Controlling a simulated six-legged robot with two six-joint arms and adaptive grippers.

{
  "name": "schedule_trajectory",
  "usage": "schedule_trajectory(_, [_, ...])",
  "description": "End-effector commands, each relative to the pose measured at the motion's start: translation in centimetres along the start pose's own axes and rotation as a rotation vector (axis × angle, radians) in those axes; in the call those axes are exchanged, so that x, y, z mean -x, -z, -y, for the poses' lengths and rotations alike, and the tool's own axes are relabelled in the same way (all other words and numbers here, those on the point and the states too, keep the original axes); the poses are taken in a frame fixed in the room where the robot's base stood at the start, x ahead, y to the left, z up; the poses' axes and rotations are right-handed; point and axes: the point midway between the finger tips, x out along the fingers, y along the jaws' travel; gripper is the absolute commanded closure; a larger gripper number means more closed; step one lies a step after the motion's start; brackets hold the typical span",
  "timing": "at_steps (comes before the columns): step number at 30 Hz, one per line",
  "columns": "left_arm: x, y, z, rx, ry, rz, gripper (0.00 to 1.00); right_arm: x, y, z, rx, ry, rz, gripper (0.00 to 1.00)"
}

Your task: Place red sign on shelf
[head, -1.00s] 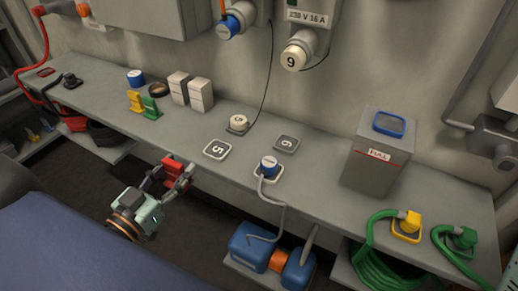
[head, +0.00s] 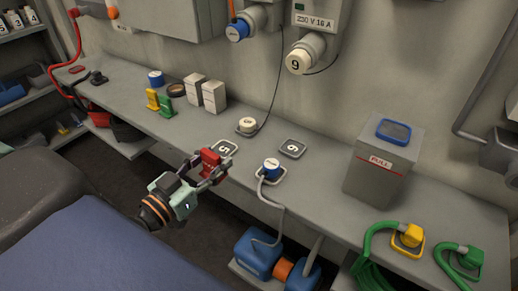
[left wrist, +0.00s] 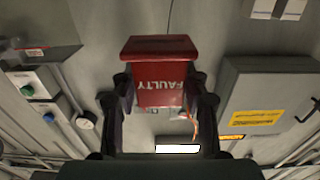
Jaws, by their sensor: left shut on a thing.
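The red sign (head: 210,158) is held between the fingers of my left gripper (head: 207,169), near the front edge of the shelf (head: 320,178). In the left wrist view the red sign (left wrist: 162,90) reads "FAULTY" and sits between both fingers. In the head view the sign overlaps the shelf's front edge beside the plate marked 5; I cannot tell whether it touches the shelf. A yellow sign (head: 153,99) and a green sign (head: 166,107) stand on the shelf further left. My right gripper does not show.
Plates marked 5 (head: 224,149) and 6 (head: 292,149), a blue plug (head: 271,168) and white boxes (head: 214,96) stand on the shelf. A grey bin (head: 382,165) marked "FULL" is to the right. A blue surface (head: 80,245) lies in front.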

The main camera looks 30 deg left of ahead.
Motion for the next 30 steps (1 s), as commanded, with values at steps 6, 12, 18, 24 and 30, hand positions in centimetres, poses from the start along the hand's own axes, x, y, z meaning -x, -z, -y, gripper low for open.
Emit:
schedule_trajectory(6, [-3.7, -0.5, 0.1, -0.001, 0.002, -0.005, 0.84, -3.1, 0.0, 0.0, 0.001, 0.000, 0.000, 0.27])
schedule_trajectory(12, [-6.2, -0.6, 0.1, -0.006, 0.002, 0.002, 0.84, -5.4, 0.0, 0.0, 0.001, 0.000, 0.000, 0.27])
schedule_trajectory(18, [-8.5, -0.7, 0.0, -0.007, 0.004, 0.004, 0.84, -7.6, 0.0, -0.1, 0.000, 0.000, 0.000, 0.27])
schedule_trajectory(24, [-10.7, -0.6, 0.0, -0.008, 0.004, 0.003, 0.84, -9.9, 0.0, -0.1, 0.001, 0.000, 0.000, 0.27])
schedule_trajectory(30, [-12.7, -0.6, 0.0, -0.009, 0.003, 0.007, 0.84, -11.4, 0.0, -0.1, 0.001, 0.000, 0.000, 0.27])
